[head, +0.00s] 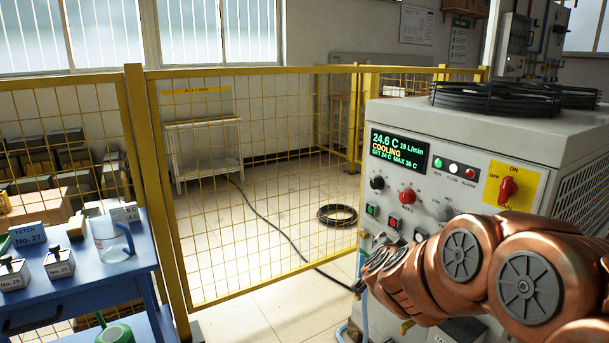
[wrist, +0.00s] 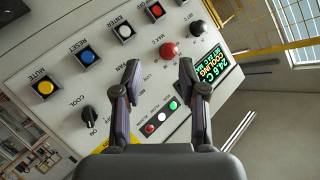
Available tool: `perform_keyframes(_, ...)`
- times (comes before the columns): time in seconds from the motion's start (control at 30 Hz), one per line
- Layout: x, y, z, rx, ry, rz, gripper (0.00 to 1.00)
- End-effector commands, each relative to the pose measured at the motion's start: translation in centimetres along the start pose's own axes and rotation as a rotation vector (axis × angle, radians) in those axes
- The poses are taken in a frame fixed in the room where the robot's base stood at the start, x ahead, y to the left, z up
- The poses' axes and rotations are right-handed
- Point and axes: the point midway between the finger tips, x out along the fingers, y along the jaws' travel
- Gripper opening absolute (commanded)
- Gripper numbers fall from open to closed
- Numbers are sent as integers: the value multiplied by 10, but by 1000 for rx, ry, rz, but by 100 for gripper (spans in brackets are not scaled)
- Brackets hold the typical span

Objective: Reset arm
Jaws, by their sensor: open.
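My copper-coloured arm reaches in from the lower right of the head view, in front of the grey chiller cabinet (head: 480,150). In the wrist view my gripper (wrist: 160,75) is open and empty, its two dark fingers spread in front of the tilted control panel (wrist: 105,85). I see no contact with a control, though the depth gap is hard to judge. The display (head: 400,150) reads 24.6 C, COOLING. In the head view my arm hides the panel's lower part and the gripper's fingertips are not clear.
A yellow mesh fence (head: 260,190) stands behind. A blue cart (head: 85,270) with labelled blocks and a clear jug (head: 112,240) is at left. A red rotary switch (head: 507,189) sits right on the panel. Coiled black hose (head: 338,214) lies on the floor beyond the fence.

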Motion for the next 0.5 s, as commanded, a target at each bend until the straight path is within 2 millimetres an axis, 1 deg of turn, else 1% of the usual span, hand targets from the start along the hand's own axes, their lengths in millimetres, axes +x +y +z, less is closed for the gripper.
perform_keyframes(0.03, -8, -8, 10, -20, -60, -30, 42)
perform_keyframes(0.1, -21, -16, 28, -56, -148, -68, 42)
perform_keyframes(0.23, -50, -24, 59, -128, -313, -122, 42)
perform_keyframes(0.3, -68, -23, 77, -174, -405, -142, 42)
perform_keyframes(0.37, -84, -20, 90, -215, -478, -154, 42)
perform_keyframes(0.47, -113, -10, 110, -288, -599, -162, 42)
perform_keyframes(0.5, -126, -3, 118, -317, -649, -161, 42)
